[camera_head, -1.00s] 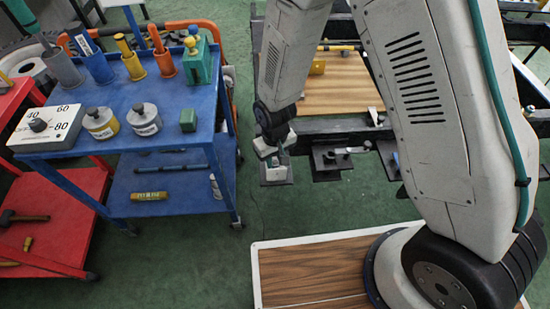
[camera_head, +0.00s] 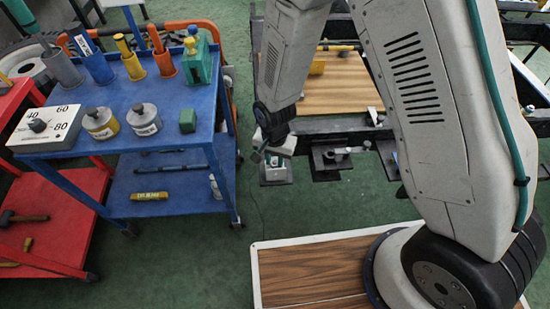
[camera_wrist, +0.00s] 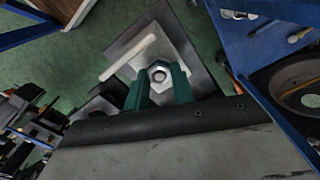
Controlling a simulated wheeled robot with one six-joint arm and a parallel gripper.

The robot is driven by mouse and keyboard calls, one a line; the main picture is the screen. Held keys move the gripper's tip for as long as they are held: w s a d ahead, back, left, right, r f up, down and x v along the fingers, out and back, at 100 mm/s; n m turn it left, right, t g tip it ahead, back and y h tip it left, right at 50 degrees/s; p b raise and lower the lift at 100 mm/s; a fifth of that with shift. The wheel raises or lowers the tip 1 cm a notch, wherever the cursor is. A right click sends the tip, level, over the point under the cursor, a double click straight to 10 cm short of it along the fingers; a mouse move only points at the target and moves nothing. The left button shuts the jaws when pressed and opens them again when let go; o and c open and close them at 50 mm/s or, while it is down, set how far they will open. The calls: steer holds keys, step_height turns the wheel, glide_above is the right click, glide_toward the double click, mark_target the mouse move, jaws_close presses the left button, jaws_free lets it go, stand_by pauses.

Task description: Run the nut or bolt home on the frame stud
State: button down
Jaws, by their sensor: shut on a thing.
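A silver hex nut (camera_wrist: 158,72) sits over a grey square frame plate (camera_wrist: 199,66) in the wrist view, with a round stud end or bore at its middle. My gripper (camera_wrist: 160,77) has its two green fingers on opposite sides of the nut and is shut on it. In the head view my gripper (camera_head: 275,158) points down at the small plate (camera_head: 284,179) on the near left part of the frame. The nut is too small and too covered there to make out. How far the nut is down the stud cannot be told.
A pale bar (camera_wrist: 128,57) lies beside the nut on the plate. Another frame bracket (camera_head: 330,158) is to the right. Green floor (camera_head: 200,255) is clear in front.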

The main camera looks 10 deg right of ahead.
steer(key=shift+a+m, duration=0.1)
steer(key=shift+m, duration=0.6)
steer(key=m, duration=0.5)
steer(key=shift+m, duration=0.5)
steer(key=m, duration=0.6)
steer(key=shift+w, duration=0.1)
steer(key=c, duration=1.1)
jaws_free()
steer(key=shift+c, duration=1.2)
